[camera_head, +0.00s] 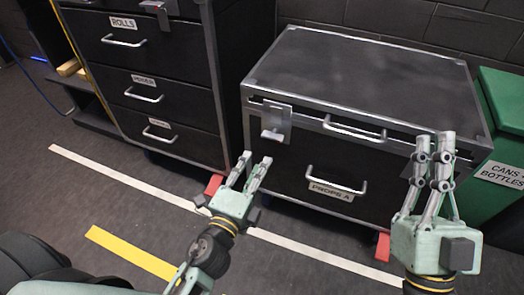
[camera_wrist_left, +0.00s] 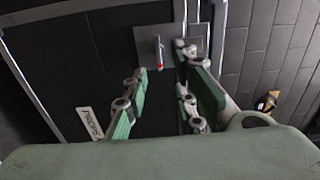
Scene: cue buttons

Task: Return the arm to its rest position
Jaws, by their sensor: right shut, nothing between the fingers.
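My left gripper (camera_head: 255,158) is in front of the dark chest (camera_head: 350,72), below and left of the metal plate (camera_head: 279,112) on the chest's front. In the left wrist view its two fingers (camera_wrist_left: 163,72) are apart with nothing between them. The plate (camera_wrist_left: 150,43), with a small red-tipped lever (camera_wrist_left: 159,54), shows beyond the fingertips; I see no contact. My right gripper (camera_head: 434,140) is raised at the right, in front of the chest's right end. Its fingers are shut and empty, pointing up in the picture.
A drawer cabinet (camera_head: 155,70) stands at the left and a green bin (camera_head: 505,110) at the right. The chest has a labelled lower drawer with a handle (camera_head: 337,180). Red wheel blocks (camera_head: 382,247) sit low. Floor with white and yellow stripes (camera_head: 135,253) is open in front.

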